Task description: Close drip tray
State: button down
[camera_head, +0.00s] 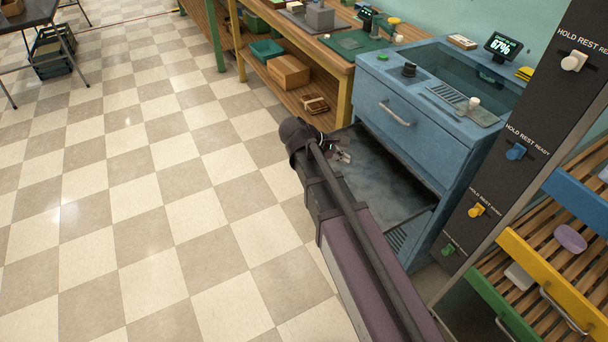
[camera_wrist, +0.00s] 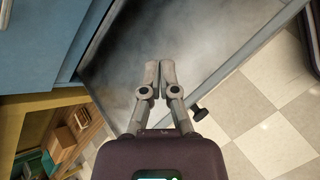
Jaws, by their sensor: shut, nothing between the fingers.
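The drip tray (camera_head: 390,190) is a grey, worn metal surface low in the blue machine (camera_head: 425,125), under its handled front panel. It stands out beyond the machine's front. In the wrist view the tray (camera_wrist: 205,40) fills the top middle, with a thin rim along its right side. A small dark knob (camera_wrist: 201,113) shows just right of my fingers, by the tray's edge. My gripper (camera_head: 345,156) is shut and empty. In the wrist view its fingertips (camera_wrist: 160,68) lie over the tray's near part; contact cannot be told. My arm hides the tray's near left edge in the head view.
A rack with a yellow drawer (camera_head: 545,275), a green drawer (camera_head: 495,300) and a blue drawer (camera_head: 580,200) stands at the right, close to my arm. A wooden workbench (camera_head: 335,65) with a lower shelf adjoins the machine. The checkered floor (camera_head: 150,200) at left is clear.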

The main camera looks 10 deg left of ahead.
jog(key=a+f+n+t+h+b, duration=0.2)
jog(key=a+f+n+b, duration=0.3)
jog(key=a+b, duration=0.6)
jog(key=w+a+f+n+t+h+b, duration=0.1)
jog(key=a+f+n+t+h+b, duration=0.2)
jog(key=a+b, duration=0.9)
jog(key=shift+w+a+f+n+t, duration=0.35)
jog(key=shift+f+n+t, duration=0.75)
jog(key=shift+f, duration=1.3)
jog(key=x, duration=1.4)
jog(key=shift+r, duration=0.1)
